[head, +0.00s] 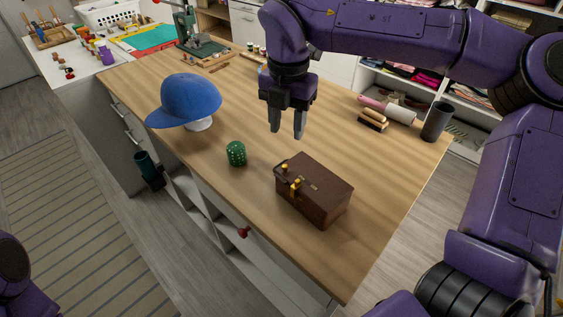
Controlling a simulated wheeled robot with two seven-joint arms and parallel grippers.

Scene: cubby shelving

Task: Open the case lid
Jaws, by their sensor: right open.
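A brown case (314,190) with yellow metal clasps on its left side sits on the wooden tabletop, near the table's front edge. Its lid looks shut. My right gripper (287,132) hangs from the purple arm above the table, fingers pointing down. It is open and empty, apart from the case, above and behind it in the picture. My left gripper is out of the picture; only a bit of my left arm shows at the lower left.
A green dotted cylinder (236,153) stands left of the case. A blue cap (188,100) rests on a stand further left. A brush (373,119), a pink-and-white roller (398,114) and a dark cup (437,121) stand at the right edge. Tabletop around the case is clear.

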